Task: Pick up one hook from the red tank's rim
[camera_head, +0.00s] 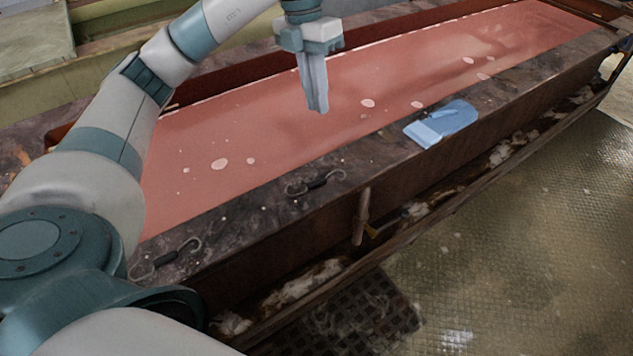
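The red tank (225,192) is long and filled with pinkish-red liquid. Two dark-handled hooks with thin metal curved ends lie on its near rim (245,215). One hook (316,183) lies near the middle of the picture, the other hook (167,258) at the lower left, close to my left arm. My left gripper (318,108) points down over the liquid, above and beyond the middle hook and apart from it. Its fingers are together with nothing seen between them. My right gripper is out of view.
A light blue glove-like item (440,124) lies on the rim to the right. A wooden handle (362,215) stands against the tank's near side. Metal tread-plate floor (510,240) lies clear at the right. Rim between hooks and blue item is bare.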

